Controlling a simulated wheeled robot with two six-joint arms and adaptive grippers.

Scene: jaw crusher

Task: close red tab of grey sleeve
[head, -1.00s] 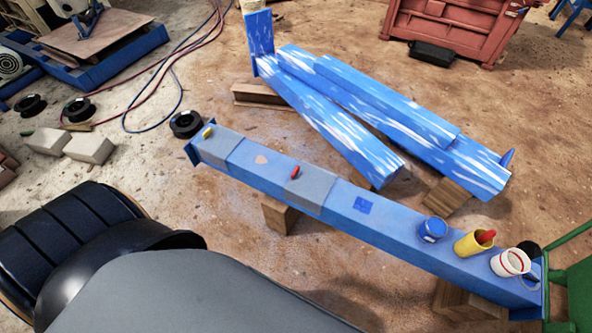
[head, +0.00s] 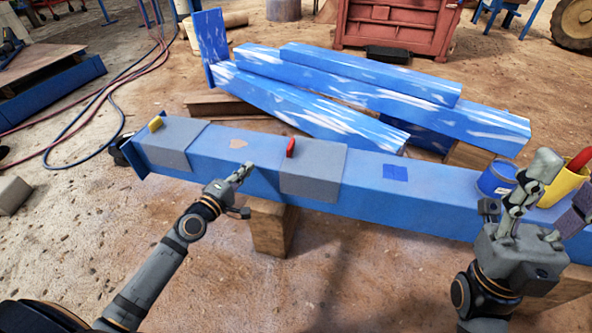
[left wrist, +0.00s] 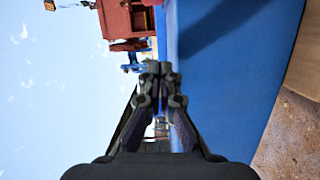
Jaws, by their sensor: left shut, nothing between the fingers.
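The grey sleeve (head: 318,172) wraps the top and front side of the long blue beam. Its red tab (head: 291,147) stands up at the left part of the sleeve's top. My left gripper (head: 246,170) is shut and empty in front of the beam, left of this sleeve and lower than the tab. In the left wrist view, the shut fingers (left wrist: 160,70) show beside the blue beam (left wrist: 225,90); no tab shows there. My right gripper (head: 564,182) is open at the right, in front of the cups.
A second grey sleeve (head: 172,145) with a yellow tab (head: 156,124) is farther left. A blue can (head: 496,180) and a yellow cup (head: 562,186) holding something red stand on the beam at the right. White-streaked blue beams (head: 350,95) lie behind. A wooden block (head: 272,228) supports the beam.

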